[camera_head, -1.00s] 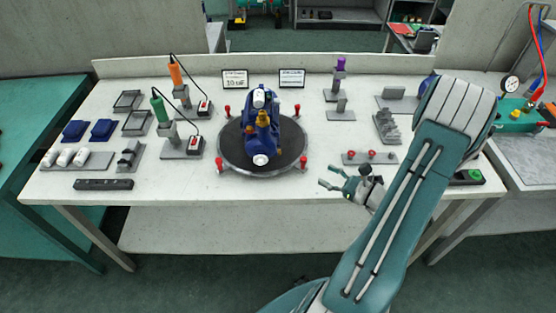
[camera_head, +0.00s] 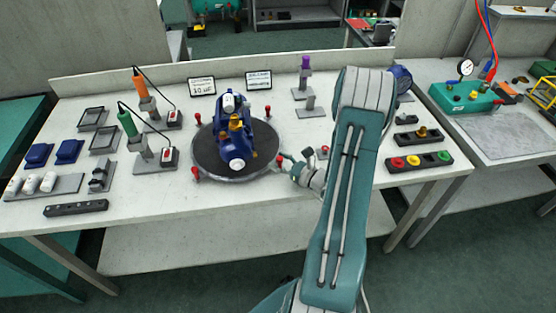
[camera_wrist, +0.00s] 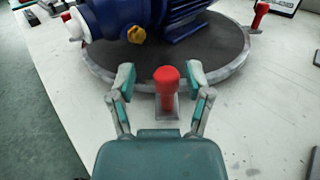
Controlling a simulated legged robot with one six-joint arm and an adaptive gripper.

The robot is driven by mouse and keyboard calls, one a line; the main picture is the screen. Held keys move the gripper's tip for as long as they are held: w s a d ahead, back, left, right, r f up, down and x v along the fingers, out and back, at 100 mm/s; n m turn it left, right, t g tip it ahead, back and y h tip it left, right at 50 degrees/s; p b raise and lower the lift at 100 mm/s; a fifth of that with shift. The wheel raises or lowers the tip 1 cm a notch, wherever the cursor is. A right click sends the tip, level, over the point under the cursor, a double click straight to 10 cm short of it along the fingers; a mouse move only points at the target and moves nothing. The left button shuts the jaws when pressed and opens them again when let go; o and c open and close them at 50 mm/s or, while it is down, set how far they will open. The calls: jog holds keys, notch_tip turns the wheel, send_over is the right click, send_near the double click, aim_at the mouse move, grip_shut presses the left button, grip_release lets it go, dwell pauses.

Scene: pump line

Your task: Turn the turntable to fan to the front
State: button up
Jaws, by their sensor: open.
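The round dark turntable (camera_head: 208,160) with a light rim sits mid-bench and bears a blue pump-motor unit (camera_head: 236,137) with brass fittings. In the head view a white round end of the unit points toward the bench's front. Red knobs on posts stand around the rim, one at front left (camera_head: 196,173). My gripper (camera_head: 283,163) is at the turntable's right front edge. In the wrist view my gripper (camera_wrist: 160,83) is open, with a red knob (camera_wrist: 166,80) on its post between the two fingers. Whether a finger touches the knob I cannot tell.
Left of the turntable stand orange (camera_head: 140,87) and green (camera_head: 127,123) handled tools with cords. Two printed signs (camera_head: 202,87) stand behind it. A purple-topped tool (camera_head: 305,66) stands at back right. A button box (camera_head: 419,161) lies right of my arm.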

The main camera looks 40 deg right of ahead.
jog(key=shift+w+d, duration=0.15)
jog(key=shift+d, duration=0.35)
jog(key=shift+a, duration=0.1)
jog(key=c, duration=0.8)
jog(key=shift+a, duration=0.2)
grip_shut()
jog(key=shift+d, duration=0.1)
